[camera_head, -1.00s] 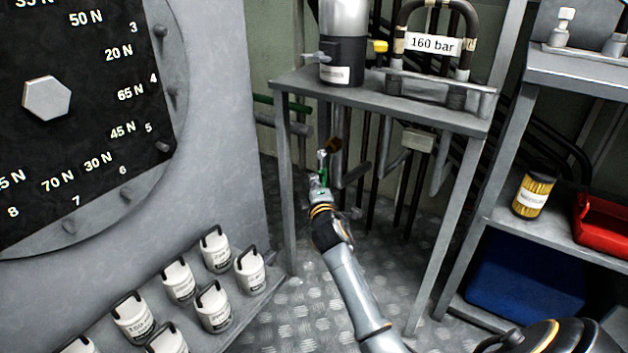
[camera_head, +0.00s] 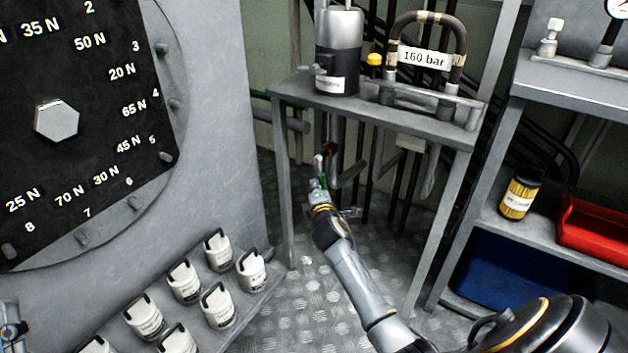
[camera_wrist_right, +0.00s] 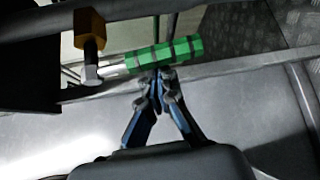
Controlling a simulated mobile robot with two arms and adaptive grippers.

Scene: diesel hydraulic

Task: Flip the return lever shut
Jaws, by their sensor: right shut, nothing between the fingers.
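The return lever has a green ribbed handle (camera_wrist_right: 165,55) on a metal stem, joined to a brass-coloured block (camera_wrist_right: 90,30) in the right wrist view. The handle lies roughly crosswise there. In the head view the brass block (camera_head: 329,149) is small under the table, and the green handle is partly hidden by my gripper. My right gripper (camera_wrist_right: 158,80) is shut and empty, its fingertips at the handle's lower edge; I cannot tell whether they touch. It also shows in the head view (camera_head: 321,186). Part of what looks like my left gripper (camera_head: 10,326) shows at the lower left edge.
A grey table (camera_head: 374,112) stands above the lever, carrying a cylinder (camera_head: 338,50) and a "160 bar" hose (camera_head: 425,60). Pipes run behind. White canisters (camera_head: 219,305) stand on a ledge at left. A shelf at right holds a red bin (camera_head: 590,228) and a yellow jar (camera_head: 519,196).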

